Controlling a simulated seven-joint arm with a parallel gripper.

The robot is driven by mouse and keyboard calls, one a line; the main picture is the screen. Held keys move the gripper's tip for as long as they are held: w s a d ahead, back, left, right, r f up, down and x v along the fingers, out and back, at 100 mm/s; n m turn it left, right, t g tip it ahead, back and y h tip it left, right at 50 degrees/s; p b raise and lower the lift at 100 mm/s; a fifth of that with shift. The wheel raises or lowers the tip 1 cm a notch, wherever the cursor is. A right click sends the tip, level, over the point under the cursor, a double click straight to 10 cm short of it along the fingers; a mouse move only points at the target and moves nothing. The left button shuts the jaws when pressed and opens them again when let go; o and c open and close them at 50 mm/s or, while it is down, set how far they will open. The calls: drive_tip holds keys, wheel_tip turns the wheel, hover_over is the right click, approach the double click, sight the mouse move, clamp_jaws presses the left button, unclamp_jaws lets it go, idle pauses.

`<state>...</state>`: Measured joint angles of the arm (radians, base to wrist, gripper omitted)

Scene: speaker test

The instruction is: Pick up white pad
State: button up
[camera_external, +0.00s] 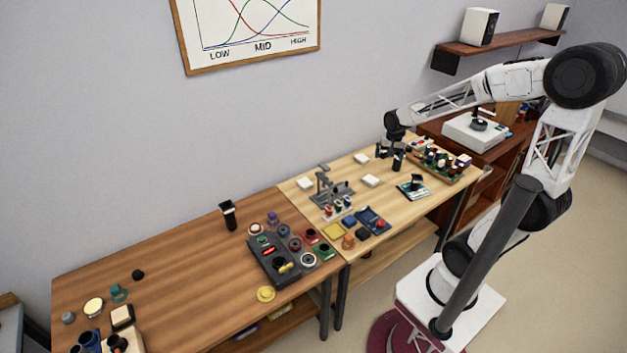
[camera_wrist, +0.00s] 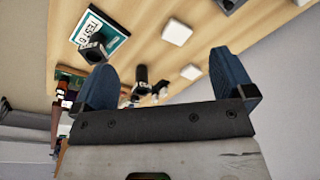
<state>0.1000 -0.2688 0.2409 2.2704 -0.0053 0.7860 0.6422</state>
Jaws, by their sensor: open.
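Three white pads lie on the light wooden table: one at the left (camera_external: 305,183), one at the back (camera_external: 361,158) and one nearer the middle (camera_external: 371,180). In the wrist view, one white pad (camera_wrist: 177,32) lies beyond the gap between the fingers and another (camera_wrist: 191,72) shows closer to the right finger. A third white pad (camera_wrist: 300,2) is cut by the top edge. My gripper (camera_external: 390,152) is open above the back right of this table. Its two blue-grey fingers (camera_wrist: 162,64) are apart, with no pad held.
A teal-edged test card (camera_wrist: 118,40) with a black object on it lies near the pads. A small black cylinder (camera_wrist: 140,74) shows between the fingers. A grey stand (camera_external: 325,188), blue tray (camera_external: 374,221) and crowded green board (camera_external: 440,164) occupy the table.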

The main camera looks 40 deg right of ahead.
drive_tip(key=w+d+f+m, duration=0.3)
drive_tip(key=w+f+m, duration=0.1)
drive_tip(key=w+f, duration=0.4)
drive_tip(key=m+g, duration=0.1)
drive_tip(key=m, duration=0.3)
hover_over(378, 179)
wheel_tip(378, 179, down, 10)
drive_tip(key=shift+w+d+r, duration=0.15)
drive_tip(key=shift+r, duration=0.05)
drive_tip(key=shift+f, duration=1.3)
drive_tip(key=shift+f, duration=2.6)
drive_tip(key=shift+c, duration=0.3)
drive_tip(key=c, duration=0.7)
